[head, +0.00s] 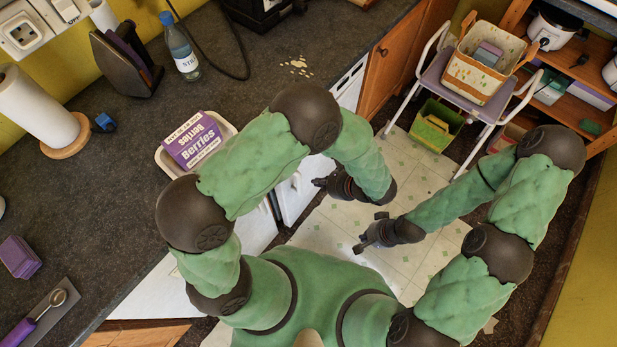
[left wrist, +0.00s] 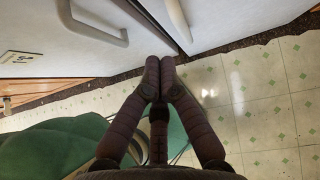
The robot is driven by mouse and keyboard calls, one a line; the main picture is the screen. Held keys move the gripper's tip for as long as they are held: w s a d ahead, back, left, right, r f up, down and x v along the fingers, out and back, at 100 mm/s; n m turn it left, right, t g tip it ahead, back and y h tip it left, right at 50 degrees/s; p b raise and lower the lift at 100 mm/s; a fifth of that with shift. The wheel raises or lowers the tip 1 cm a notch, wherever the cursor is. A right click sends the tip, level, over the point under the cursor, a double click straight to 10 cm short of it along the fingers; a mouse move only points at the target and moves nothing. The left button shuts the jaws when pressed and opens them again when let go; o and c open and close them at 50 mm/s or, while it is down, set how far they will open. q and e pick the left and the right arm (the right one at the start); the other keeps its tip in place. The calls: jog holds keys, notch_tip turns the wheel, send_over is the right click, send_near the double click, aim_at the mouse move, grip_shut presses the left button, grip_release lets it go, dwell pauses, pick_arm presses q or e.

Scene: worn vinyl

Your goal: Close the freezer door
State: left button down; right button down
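Two white appliance fronts show under the counter. In the left wrist view, the left white front (left wrist: 55,40) has a grey bar handle and a small label. The right white front (left wrist: 225,18) has a white handle (left wrist: 178,18), and a dark gap runs between the two. I cannot tell which is the freezer door or how far either stands open. My left gripper (head: 319,182) is beside the fronts in the head view. In the wrist view its fingertips (left wrist: 160,62) meet, empty, near the gap's lower end. My right gripper (head: 361,247) hangs over the floor, its fingers unclear.
The dark counter (head: 110,190) holds a berries box (head: 192,140) in a tray, a bottle (head: 180,48), an iron (head: 122,65) and a paper roll (head: 35,105). A step stool (head: 470,88) and green basket (head: 435,125) stand at the back right. Tiled floor (head: 335,225) is clear between.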

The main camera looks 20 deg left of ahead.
pick_arm(q)
jog(key=b+x, duration=0.6)
jog(key=x, duration=0.9)
jog(key=shift+s+a+m, duration=0.2)
jog(key=shift+m, duration=0.1)
jog(key=shift+f, duration=0.1)
jog(key=a, duration=0.1)
jog(key=w+a, duration=0.1)
jog(key=a, duration=0.1)
jog(key=shift+b, duration=0.4)
